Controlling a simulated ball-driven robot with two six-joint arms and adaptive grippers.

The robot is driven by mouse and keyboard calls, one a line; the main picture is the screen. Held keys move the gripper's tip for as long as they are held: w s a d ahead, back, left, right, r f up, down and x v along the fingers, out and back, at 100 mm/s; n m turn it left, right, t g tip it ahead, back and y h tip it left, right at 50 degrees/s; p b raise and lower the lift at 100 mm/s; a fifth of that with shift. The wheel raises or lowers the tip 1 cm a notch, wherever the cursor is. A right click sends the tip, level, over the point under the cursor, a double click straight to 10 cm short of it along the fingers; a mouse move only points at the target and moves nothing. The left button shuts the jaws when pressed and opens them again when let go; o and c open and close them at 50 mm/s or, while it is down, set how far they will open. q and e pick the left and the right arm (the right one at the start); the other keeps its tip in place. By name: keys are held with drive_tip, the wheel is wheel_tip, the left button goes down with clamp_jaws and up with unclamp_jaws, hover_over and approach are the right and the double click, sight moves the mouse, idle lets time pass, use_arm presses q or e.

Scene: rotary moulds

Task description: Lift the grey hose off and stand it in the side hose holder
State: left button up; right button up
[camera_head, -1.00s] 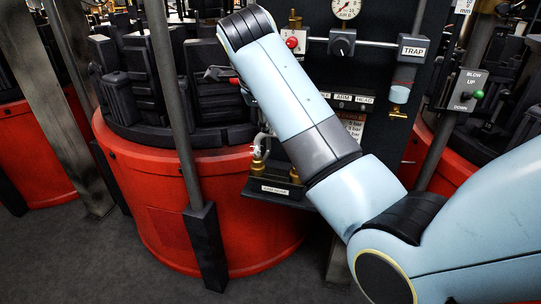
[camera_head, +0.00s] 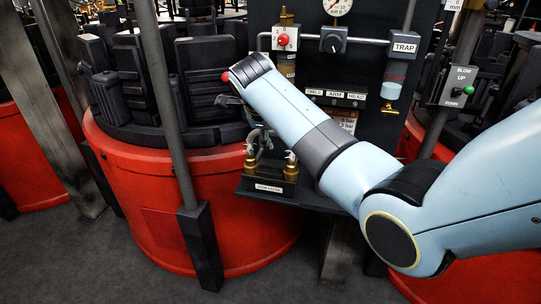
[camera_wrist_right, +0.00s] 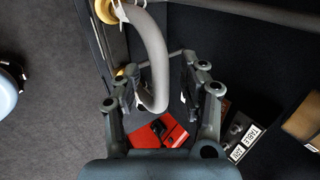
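In the right wrist view, the grey hose (camera_wrist_right: 152,42) is a thick bent tube. It curves down between the two fingers of my right gripper (camera_wrist_right: 160,72), which are apart with a gap on the right. Brass fittings (camera_wrist_right: 104,10) show at the hose's upper end, with a white tag. In the head view, my right gripper (camera_head: 250,120) is partly hidden behind my wrist, above a small labelled shelf (camera_head: 268,188) with brass fittings (camera_head: 290,171) and pale curved hose ends. The shelf label is too small to read surely. My left gripper is not in view.
A dark control panel (camera_head: 360,75) with a gauge, red knob (camera_head: 283,40) and TRAP label (camera_head: 404,48) stands behind. The red round mould base (camera_head: 165,215) lies left, with a dark upright post (camera_head: 170,120) in front. Grey floor is clear at the bottom left.

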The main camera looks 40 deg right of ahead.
clamp_jaws()
drive_tip(key=shift+w+r, duration=0.1)
drive_tip(key=shift+r, duration=0.1)
idle(0.5)
drive_tip(key=shift+r, duration=0.35)
wheel_tip(320, 180, up, 9)
